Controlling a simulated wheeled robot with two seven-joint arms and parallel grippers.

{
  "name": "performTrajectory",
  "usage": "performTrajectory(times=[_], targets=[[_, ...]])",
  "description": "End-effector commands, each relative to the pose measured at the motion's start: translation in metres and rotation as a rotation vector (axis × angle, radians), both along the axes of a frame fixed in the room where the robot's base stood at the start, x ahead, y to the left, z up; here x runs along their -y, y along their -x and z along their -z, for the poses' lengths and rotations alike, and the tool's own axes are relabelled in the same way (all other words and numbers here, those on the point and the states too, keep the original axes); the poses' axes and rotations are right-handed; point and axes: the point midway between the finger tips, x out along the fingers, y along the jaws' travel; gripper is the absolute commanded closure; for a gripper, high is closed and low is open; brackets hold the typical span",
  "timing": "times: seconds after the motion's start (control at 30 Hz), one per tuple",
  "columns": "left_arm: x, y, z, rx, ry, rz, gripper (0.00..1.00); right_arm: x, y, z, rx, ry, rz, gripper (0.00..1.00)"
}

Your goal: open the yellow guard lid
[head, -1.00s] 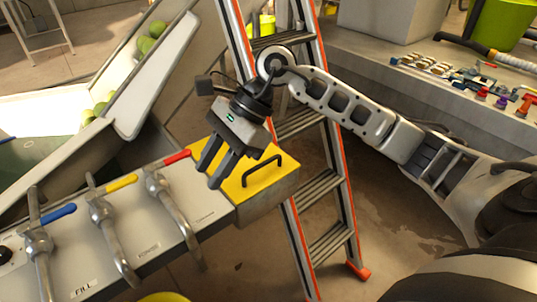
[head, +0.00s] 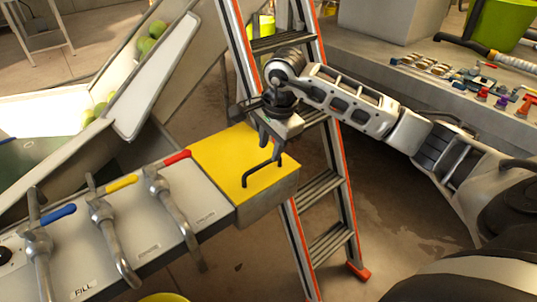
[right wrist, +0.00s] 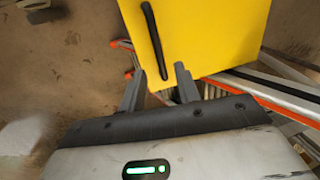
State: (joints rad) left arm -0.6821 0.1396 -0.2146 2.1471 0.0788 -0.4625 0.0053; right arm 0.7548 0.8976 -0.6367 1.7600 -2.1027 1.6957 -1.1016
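The yellow guard lid (head: 217,158) lies flat and shut on the box at the right end of the grey panel; it also fills the top of the right wrist view (right wrist: 215,35). Its dark bar handle (head: 262,172) stands on top and shows in the right wrist view (right wrist: 154,40). My right gripper (head: 271,145) points down over the far end of the handle. Its two fingers (right wrist: 160,85) are open, with the near end of the handle between them in the wrist view. I cannot tell whether they touch it. My left gripper is out of view.
Levers with blue (head: 58,214), yellow (head: 121,183) and red (head: 178,157) tabs stand left of the lid. A ladder (head: 321,185) with orange edges stands right behind the box. A bench (head: 400,55) with tools is at the upper right.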

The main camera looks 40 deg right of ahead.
Motion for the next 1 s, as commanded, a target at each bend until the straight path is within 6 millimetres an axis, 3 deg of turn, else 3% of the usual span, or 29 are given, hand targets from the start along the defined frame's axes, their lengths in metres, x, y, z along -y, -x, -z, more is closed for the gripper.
performTrajectory(times=[0.23,0.6,0.63,0.73,1.0], targets=[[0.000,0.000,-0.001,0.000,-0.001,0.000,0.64,-0.001,-0.006,0.032,0.000,-0.002,0.000,0.68],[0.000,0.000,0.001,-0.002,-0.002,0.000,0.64,-0.001,-0.007,0.038,0.001,-0.001,-0.001,0.68],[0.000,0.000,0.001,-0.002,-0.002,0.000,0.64,-0.001,-0.007,0.038,0.001,-0.001,-0.001,0.70],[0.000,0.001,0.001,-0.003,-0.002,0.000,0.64,-0.001,-0.007,0.038,0.001,-0.001,-0.001,0.98],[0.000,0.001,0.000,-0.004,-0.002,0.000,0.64,0.001,-0.007,0.035,-0.005,0.000,0.003,1.00]])
